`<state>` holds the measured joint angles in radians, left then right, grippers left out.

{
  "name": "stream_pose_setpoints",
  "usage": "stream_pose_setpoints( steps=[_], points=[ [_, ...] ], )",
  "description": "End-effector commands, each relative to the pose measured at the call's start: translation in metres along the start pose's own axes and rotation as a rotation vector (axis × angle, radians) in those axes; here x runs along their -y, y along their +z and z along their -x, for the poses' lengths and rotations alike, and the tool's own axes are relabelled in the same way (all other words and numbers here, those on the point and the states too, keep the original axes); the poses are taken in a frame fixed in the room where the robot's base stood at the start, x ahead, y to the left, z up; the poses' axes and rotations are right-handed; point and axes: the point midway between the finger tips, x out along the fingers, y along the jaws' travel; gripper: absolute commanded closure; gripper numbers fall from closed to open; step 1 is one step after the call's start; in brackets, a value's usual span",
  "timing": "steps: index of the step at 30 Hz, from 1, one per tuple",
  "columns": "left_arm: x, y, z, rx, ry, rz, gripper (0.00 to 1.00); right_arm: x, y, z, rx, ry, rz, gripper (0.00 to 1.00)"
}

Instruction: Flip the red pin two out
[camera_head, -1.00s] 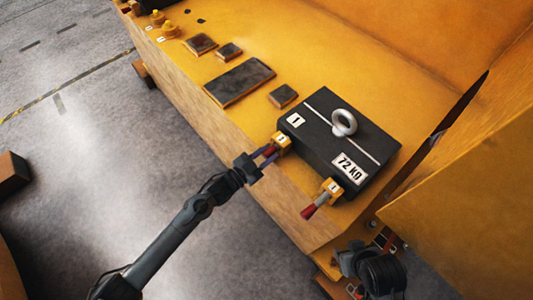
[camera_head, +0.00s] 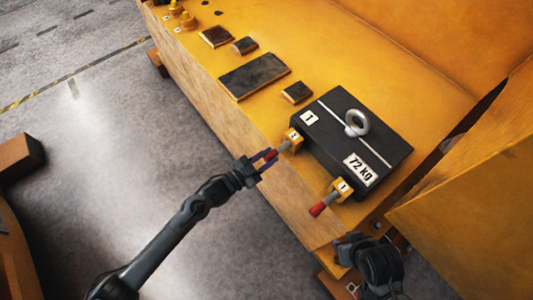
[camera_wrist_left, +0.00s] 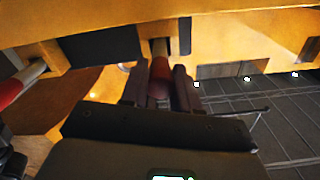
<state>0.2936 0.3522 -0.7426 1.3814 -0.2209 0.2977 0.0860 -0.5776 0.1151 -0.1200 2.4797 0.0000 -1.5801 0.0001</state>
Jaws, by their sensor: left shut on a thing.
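Pin two has a red grip (camera_head: 271,154) and a grey shaft (camera_head: 284,146) that runs into the yellow block marked 2 (camera_head: 294,137). My left gripper (camera_head: 266,160) is shut on the red grip. The left wrist view shows the red grip (camera_wrist_left: 159,78) between the two dark fingers (camera_wrist_left: 160,90), with the shaft going up to the yellow block. A second red pin (camera_head: 318,209) sticks out of the block marked 1 (camera_head: 343,187), with no gripper on it. Dark parts of my right arm show at the lower right; its fingers are not clear.
A black 72 kg casting (camera_head: 358,143) with a grey lifting eye (camera_head: 356,123) rests on the yellow frame behind both blocks. Several dark plates (camera_head: 254,75) lie to its left. The grey floor (camera_head: 110,150) in front is open.

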Motion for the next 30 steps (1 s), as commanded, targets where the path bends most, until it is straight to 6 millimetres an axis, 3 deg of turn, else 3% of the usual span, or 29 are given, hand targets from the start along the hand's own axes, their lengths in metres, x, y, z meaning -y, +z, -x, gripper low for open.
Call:
stream_pose_setpoints(
  steps=[1,2,7,19,30],
  points=[
    [0.001,0.0,0.001,-0.002,-0.001,-0.001,1.0,0.0,0.0,0.0,0.001,0.0,0.0,0.57],
    [0.001,0.0,0.001,-0.002,-0.001,-0.001,0.68,0.0,0.001,0.0,0.001,0.0,0.0,0.57],
    [0.001,0.0,0.001,-0.001,-0.001,0.0,0.44,0.0,0.001,0.0,0.002,0.0,0.0,0.57],
    [0.0,0.001,0.007,0.001,-0.001,0.001,0.44,-0.002,0.002,0.0,0.004,0.005,0.007,0.57],
    [0.0,0.002,0.064,0.002,-0.001,0.0,0.44,-0.002,0.002,-0.001,0.004,0.006,0.008,0.57]
  ],
)
